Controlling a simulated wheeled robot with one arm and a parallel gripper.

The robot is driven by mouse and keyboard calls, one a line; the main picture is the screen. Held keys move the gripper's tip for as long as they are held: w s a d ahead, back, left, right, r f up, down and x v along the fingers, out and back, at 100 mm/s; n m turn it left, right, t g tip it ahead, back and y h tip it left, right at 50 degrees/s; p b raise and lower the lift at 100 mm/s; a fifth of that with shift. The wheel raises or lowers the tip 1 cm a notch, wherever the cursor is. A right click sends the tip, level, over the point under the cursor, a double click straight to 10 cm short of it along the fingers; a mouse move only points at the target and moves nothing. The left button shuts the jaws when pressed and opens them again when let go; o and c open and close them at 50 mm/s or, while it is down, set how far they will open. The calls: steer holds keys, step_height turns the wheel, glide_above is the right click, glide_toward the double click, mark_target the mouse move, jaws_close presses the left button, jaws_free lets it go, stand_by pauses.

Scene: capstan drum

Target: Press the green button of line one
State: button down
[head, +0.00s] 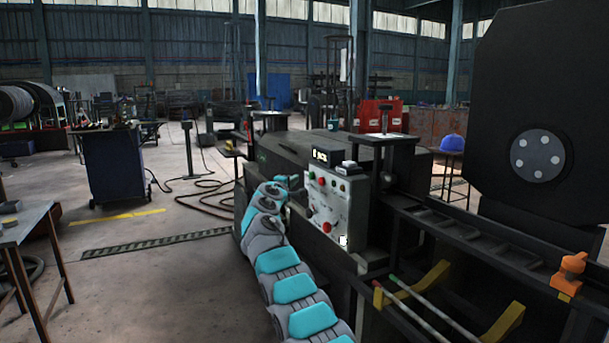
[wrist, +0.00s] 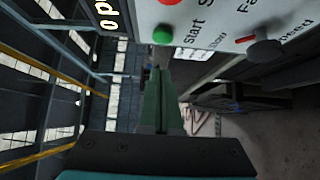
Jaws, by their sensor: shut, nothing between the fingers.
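A grey-white control panel (head: 340,207) with red and green buttons and black knobs stands at the machine's left end in the head view. In the wrist view the panel (wrist: 212,14) fills the top, with a round green button (wrist: 162,36) beside the word "start". My gripper (wrist: 160,72) is shut and empty; its dark green fingers point at the panel. The fingertips appear just below the green button in the picture, apart from it. In the head view my arm reaches the panel's left side, and the fingertips are hard to make out. No line number is readable.
A red button (wrist: 169,2) is next to the green one, and a black knob (wrist: 266,48) sits to the right. A lit display (head: 320,156) is on top of the panel. The dark machine bed (head: 430,225) extends right. Open floor lies left.

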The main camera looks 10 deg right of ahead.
steer(key=shift+w+d, duration=0.3)
steer(key=shift+d, duration=0.65)
steer(key=shift+w+d, duration=0.25)
steer(key=shift+d, duration=0.65)
steer(key=shift+d+p, duration=0.1)
steer(key=shift+p, duration=0.2)
steer(key=shift+w+d, duration=0.3)
steer(key=shift+d, duration=0.65)
steer(key=shift+s+a+f, duration=0.1)
steer(key=shift+a, duration=0.1)
steer(key=b, duration=0.8)
glide_toward(311, 177)
steer(key=shift+s+a, duration=0.4)
steer(key=shift+a, duration=0.45)
steer(key=shift+s+a, duration=0.45)
steer(key=shift+a, duration=0.4)
steer(key=shift+s+a, duration=0.4)
steer(key=shift+a, duration=0.45)
